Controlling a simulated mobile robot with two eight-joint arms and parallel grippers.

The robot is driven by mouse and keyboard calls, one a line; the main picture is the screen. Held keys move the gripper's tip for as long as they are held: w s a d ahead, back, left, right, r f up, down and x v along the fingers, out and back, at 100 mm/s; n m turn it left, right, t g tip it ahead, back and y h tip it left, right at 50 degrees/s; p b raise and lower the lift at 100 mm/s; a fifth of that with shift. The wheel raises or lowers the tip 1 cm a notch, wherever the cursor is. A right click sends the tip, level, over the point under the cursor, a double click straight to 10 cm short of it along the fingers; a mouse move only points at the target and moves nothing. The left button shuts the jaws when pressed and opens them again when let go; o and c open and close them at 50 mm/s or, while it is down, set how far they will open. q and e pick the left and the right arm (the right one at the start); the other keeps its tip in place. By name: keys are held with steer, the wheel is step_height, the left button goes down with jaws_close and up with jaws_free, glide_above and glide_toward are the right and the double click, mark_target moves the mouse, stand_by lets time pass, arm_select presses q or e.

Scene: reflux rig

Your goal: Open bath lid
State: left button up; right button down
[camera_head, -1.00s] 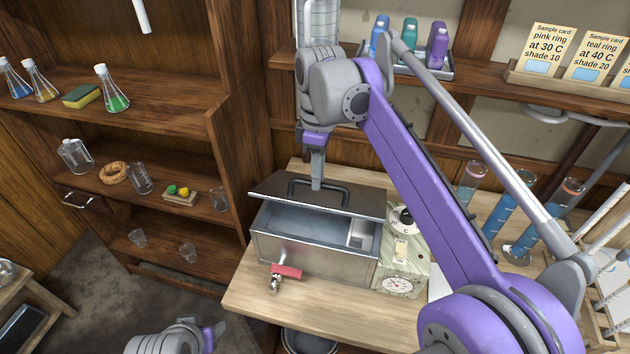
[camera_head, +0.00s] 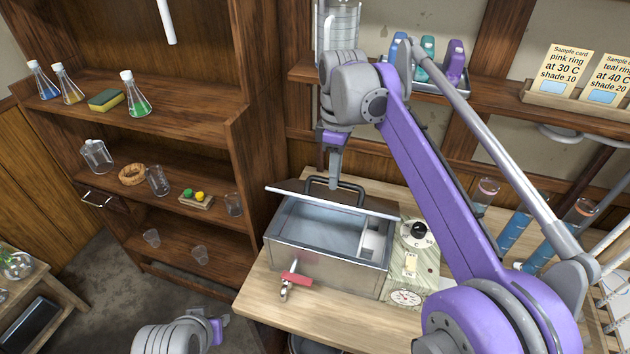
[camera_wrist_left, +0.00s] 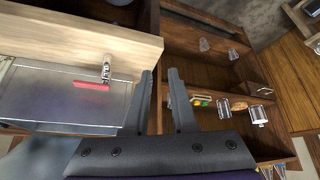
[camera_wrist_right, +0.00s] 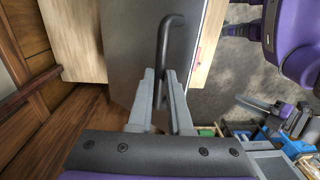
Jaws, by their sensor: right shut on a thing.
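The bath (camera_head: 325,258) is a grey metal box on the bench, and its pale interior shows from above. Its lid (camera_head: 375,210) is raised and tilted, seen almost edge-on over the rear of the opening. The dark lid handle (camera_head: 352,188) stands on it. My right gripper (camera_head: 334,184) is shut on the handle; in the right wrist view its fingers (camera_wrist_right: 161,78) close around the handle bar (camera_wrist_right: 163,55) against the grey lid plate (camera_wrist_right: 128,50). My left gripper (camera_wrist_left: 160,75) is open and empty, near the front of the bath with its red-handled tap (camera_wrist_left: 92,85).
A control box with dial and gauge (camera_head: 410,265) stands directly right of the bath. Blue-filled cylinders (camera_head: 515,230) stand farther right. A wooden shelf unit (camera_head: 240,140) with glassware is at left. A bottle tray (camera_head: 440,86) sits on the shelf behind. The bench front is clear.

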arm_select(q)
steer(key=shift+w+d+r+n, duration=0.2)
steer(key=shift+d+n, duration=0.1)
steer(key=shift+n, duration=0.3)
steer(key=shift+c, duration=1.1)
steer(key=w+d+r+n+t+h, duration=0.1)
steer(key=n, duration=0.3)
steer(key=w+d+r+n+h, duration=0.1)
steer(key=d+r+n, duration=0.1)
steer(key=n, duration=0.2)
steer(key=w+d+r+n+t+h, duration=0.1)
steer(key=r+n, duration=0.1)
steer(key=n, duration=0.2)
steer(key=shift+w+d+t, duration=0.25)
steer(key=shift+d+t, duration=0.05)
steer(key=shift+d, duration=0.1)
jaws_close()
steer(key=w+d+r+n+t+h, duration=0.3)
steer(key=r+n, duration=0.5)
steer(key=n, duration=1)
steer(key=w+d+y, duration=0.1)
steer(key=w+d, duration=0.2)
steer(key=w, duration=0.8)
steer(key=shift+w+d+t, duration=0.15)
steer(key=shift+w+t, duration=0.25)
